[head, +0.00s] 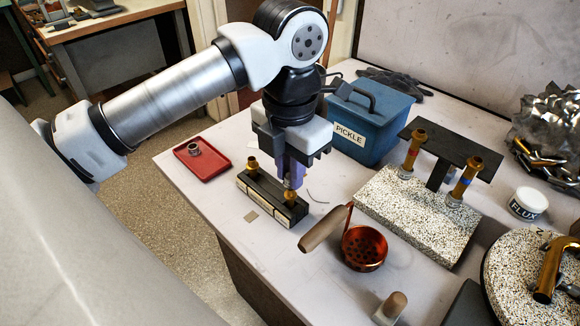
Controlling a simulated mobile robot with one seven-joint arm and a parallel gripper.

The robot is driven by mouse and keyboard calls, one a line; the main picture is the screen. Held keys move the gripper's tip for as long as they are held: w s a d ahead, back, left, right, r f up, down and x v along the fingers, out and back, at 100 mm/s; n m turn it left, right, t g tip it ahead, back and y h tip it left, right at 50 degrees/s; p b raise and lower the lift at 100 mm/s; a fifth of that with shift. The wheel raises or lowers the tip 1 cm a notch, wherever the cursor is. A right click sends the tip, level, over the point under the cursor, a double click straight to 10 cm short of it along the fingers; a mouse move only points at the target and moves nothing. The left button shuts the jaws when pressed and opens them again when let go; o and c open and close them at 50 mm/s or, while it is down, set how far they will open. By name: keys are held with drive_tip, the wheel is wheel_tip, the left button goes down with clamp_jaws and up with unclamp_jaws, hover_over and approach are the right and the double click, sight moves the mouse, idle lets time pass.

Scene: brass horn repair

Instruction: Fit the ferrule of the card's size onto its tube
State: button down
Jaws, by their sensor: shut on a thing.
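A black block (262,198) with pale labels on its front stands on the bench; a brass post (252,163) rises at its left end and another (290,197) at its right end. My gripper (292,184) points straight down over the right post. It is shut on a small silvery ferrule (290,183). I cannot tell whether the ferrule is around the post or just above it. Another silvery ferrule (193,149) sits in a red tray (213,166). Two brass tubes (412,150) (467,177) stand on a speckled slab (395,212). A small tan card (251,215) lies before the block; its writing is unreadable.
A blue PICKLE box (367,125) stands behind my gripper. A copper strainer (363,248) with a wooden handle lies in front right. A black bracket (452,152) stands by the tubes. A FLUX jar (528,203) and a round speckled disc (510,275) are at right. The bench's left front is clear.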

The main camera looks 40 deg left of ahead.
drive_tip(key=shift+f+b, duration=1.3)
drive_tip(key=shift+b, duration=0.3)
idle(1.1)
drive_tip(key=c, duration=0.8)
unclamp_jaws()
drive_tip(key=shift+r+p, duration=2.25)
drive_tip(key=shift+r, duration=1.3)
drive_tip(key=shift+f, duration=0.1)
